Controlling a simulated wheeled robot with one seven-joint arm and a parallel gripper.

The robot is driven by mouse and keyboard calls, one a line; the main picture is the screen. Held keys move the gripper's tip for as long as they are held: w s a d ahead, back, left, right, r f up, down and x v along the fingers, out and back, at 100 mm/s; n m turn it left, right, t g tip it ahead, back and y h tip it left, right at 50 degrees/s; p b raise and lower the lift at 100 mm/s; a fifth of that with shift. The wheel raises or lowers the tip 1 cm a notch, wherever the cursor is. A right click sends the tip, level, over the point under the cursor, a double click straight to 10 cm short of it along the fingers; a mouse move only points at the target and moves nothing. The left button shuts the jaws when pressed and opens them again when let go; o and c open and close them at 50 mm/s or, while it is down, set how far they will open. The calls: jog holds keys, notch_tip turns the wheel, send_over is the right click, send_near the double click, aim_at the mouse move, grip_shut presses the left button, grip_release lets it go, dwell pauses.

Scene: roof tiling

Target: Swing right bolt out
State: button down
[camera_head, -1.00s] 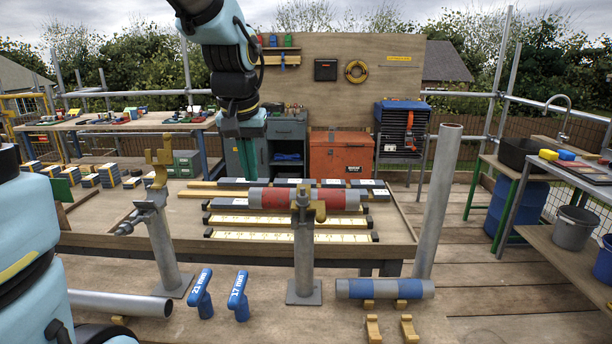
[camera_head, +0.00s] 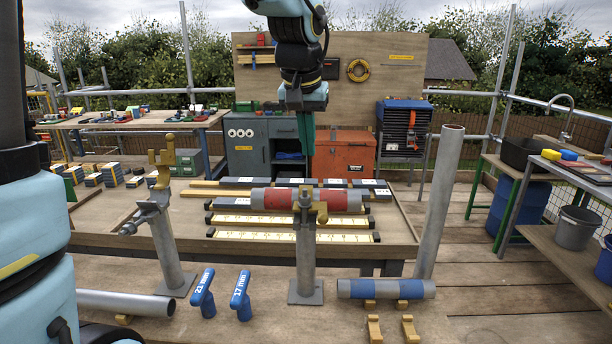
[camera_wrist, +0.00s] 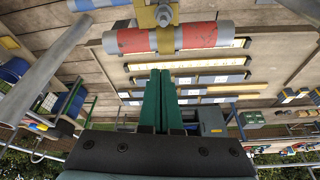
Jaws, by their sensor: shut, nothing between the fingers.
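The right post (camera_head: 305,257) stands on a square base and carries a coupler (camera_head: 304,199) at its top, against a grey tube with red bands (camera_head: 275,200). A brass piece (camera_head: 321,212) sticks out at the coupler's right; I cannot tell the bolt's exact position. In the wrist view the brass coupler (camera_wrist: 166,38) crosses the red-banded tube (camera_wrist: 205,36), with a grey nut-like part (camera_wrist: 163,15) on it. My gripper (camera_head: 307,150) has green fingers, pressed together and empty. It hangs above and beyond the tube, apart from the coupler. Its fingertips also show in the wrist view (camera_wrist: 160,74).
The left post (camera_head: 170,250) has an open brass fork (camera_head: 161,168). Blue 21 mm (camera_head: 203,292) and 17 mm (camera_head: 241,294) sockets stand on the front bench. A blue-banded tube (camera_head: 385,289) lies right, near an upright pole (camera_head: 438,205). Battens (camera_head: 265,235) lie behind.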

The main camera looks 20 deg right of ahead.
aim_at(306, 195)
jog(key=p+x, duration=0.1)
jog(key=x, duration=0.6)
jog(key=shift+s+a+r+p, duration=0.1)
jog(key=shift+s+a+p, duration=0.6)
jog(key=shift+s+p, duration=0.25)
jog(key=shift+s+a, duration=0.4)
jog(key=shift+s, duration=0.2)
jog(key=shift+f, duration=0.25)
jog(key=shift+s+f+b, duration=0.1)
jog(key=shift+f+b, duration=0.05)
jog(key=shift+b, duration=0.55)
jog(key=shift+s+a+t+b, duration=0.15)
jog(key=shift+t+b, duration=0.15)
jog(key=shift+b, duration=0.45)
